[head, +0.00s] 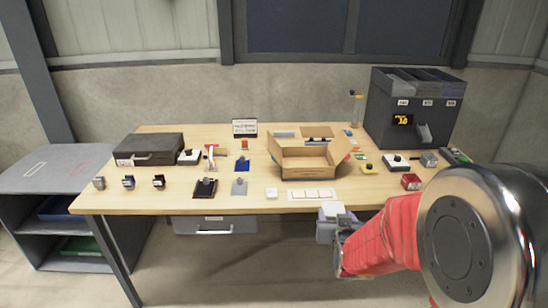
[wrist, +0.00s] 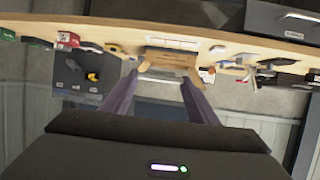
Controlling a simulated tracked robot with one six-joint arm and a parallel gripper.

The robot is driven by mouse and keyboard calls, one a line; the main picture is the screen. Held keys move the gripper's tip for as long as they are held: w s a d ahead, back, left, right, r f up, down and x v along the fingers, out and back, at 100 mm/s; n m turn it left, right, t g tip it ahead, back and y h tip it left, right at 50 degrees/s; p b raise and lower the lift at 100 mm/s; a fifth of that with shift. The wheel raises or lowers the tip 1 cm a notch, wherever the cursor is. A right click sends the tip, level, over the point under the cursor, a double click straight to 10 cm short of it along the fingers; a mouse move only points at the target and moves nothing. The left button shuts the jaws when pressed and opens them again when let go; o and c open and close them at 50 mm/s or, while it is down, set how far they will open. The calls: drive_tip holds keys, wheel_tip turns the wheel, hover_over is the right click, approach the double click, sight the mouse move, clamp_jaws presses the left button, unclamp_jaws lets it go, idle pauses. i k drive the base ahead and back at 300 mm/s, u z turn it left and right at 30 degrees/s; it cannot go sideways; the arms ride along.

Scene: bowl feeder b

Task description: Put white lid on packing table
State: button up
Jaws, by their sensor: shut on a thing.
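The packing table (head: 120,203) is a long light-wood table in front of me in the head view. It also shows upside down along the top of the wrist view (wrist: 110,30). My gripper (head: 332,222) is in front of the table's near edge, right of centre. In the wrist view its two purple fingers (wrist: 160,76) are spread wide, with a thin pale strip (wrist: 160,81) between their tips. The strip seems to be the white lid seen edge-on. In the head view a small white piece (head: 331,208) shows at the gripper's tip, apparently the lid, mostly hidden.
An open cardboard box (head: 305,162) stands mid-table behind a white strip with squares (head: 312,194). A small white block (head: 271,193) lies left of it. A dark dispenser (head: 385,125) stands back right, a black case (head: 148,149) left. The front-left edge is fairly clear.

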sight(378, 188)
drive_tip(key=u, duration=0.2)
drive_tip(key=i, duration=1)
drive_tip(key=z, duration=0.05)
